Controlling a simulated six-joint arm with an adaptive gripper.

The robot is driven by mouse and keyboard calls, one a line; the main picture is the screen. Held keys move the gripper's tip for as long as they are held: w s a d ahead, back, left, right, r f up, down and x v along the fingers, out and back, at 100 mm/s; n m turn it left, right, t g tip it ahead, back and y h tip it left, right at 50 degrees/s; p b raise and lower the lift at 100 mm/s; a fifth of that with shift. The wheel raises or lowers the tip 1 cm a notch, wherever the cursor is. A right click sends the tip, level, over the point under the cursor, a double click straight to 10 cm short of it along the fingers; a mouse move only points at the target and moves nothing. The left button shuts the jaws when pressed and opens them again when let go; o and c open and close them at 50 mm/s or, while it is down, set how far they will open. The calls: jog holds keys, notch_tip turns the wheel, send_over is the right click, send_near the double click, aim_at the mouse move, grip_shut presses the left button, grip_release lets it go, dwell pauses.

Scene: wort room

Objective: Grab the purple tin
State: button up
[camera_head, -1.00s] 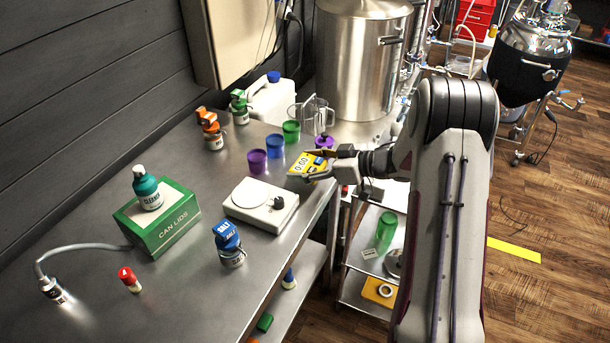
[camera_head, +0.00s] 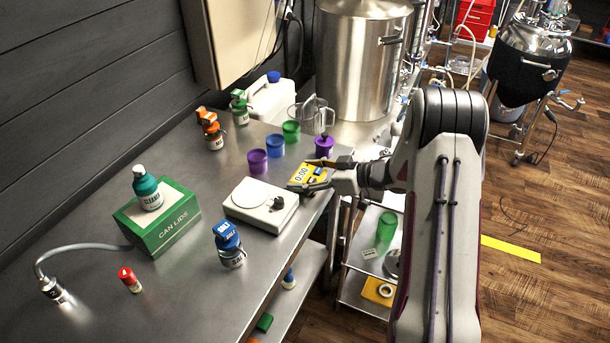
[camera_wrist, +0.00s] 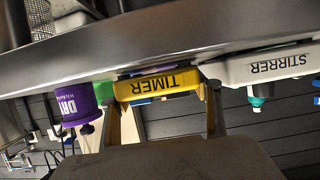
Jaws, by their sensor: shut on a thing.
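The purple tin (camera_head: 324,147), with a dark knob on top, stands near the table's right edge, just behind my gripper. In the wrist view, which looks upside down, the purple tin (camera_wrist: 72,106) with white lettering is left of my fingers and apart from them. My gripper (camera_head: 320,172) is shut on a yellow timer (camera_head: 303,174). In the wrist view the fingers (camera_wrist: 164,90) are on both sides of the timer (camera_wrist: 158,84). I cannot tell whether the timer touches the table.
Purple (camera_head: 257,162), blue (camera_head: 275,147) and green (camera_head: 291,132) cups stand left of the tin. A white stirrer (camera_head: 255,203) is in front of the timer. A clear jug (camera_head: 301,113) stands behind the tin. The table's right edge is close to my gripper.

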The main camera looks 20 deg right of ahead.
jog(key=o, duration=2)
jog(key=shift+f, duration=0.15)
jog(key=shift+o, duration=0.2)
jog(key=shift+d+r, duration=0.1)
jog(key=shift+r, duration=0.1)
jog(key=v, duration=1.2)
